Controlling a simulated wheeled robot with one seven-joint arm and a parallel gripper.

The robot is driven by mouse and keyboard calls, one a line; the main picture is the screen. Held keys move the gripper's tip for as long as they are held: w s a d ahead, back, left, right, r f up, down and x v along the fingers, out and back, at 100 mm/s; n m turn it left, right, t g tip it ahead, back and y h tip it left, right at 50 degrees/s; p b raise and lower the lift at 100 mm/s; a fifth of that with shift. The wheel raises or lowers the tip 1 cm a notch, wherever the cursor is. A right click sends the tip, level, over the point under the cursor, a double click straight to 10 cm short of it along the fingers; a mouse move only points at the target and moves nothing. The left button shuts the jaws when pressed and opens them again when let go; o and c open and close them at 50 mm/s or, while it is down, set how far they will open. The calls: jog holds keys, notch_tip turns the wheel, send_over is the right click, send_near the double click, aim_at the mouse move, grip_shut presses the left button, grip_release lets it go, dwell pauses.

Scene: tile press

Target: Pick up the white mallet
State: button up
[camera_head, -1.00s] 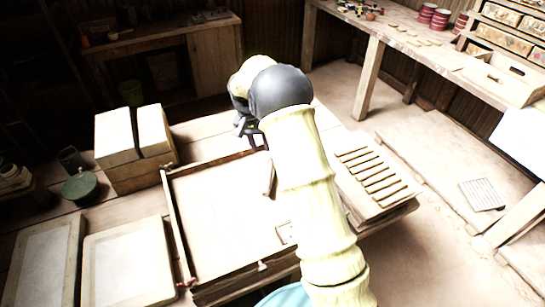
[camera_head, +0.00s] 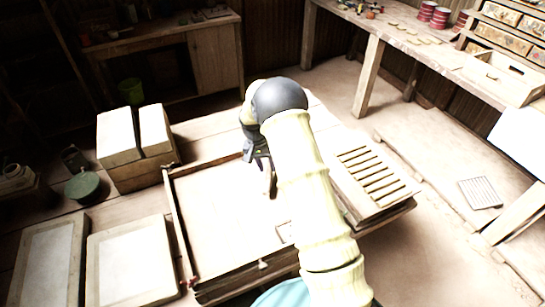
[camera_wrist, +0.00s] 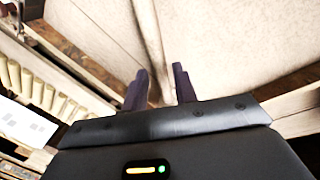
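I cannot make out a white mallet for sure in either view. A thin brown upright piece (camera_head: 272,182) stands out over the pale bed of the wooden frame (camera_head: 215,215), close to my gripper; it may be a handle, but I cannot tell. My gripper (camera_head: 260,158) is above the back edge of this bed, partly hidden by my wrist. In the wrist view my gripper (camera_wrist: 160,88) shows two dark fingers set apart, with nothing clearly held between them. Much of the bed's right side is hidden behind my arm.
A slatted rack (camera_head: 372,175) lies right of my arm. Two pale blocks (camera_head: 133,135) stand at the left, with a green round tin (camera_head: 82,186) nearby and flat framed panels (camera_head: 130,262) in front. A workbench (camera_head: 395,35) stands at the back right.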

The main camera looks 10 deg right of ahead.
aim_at(269, 171)
jog(key=f+p, duration=0.1)
jog(key=f, duration=0.1)
jog(key=d+f, duration=0.1)
jog(key=f, duration=0.1)
jog(key=shift+f+p, duration=0.35)
grip_shut()
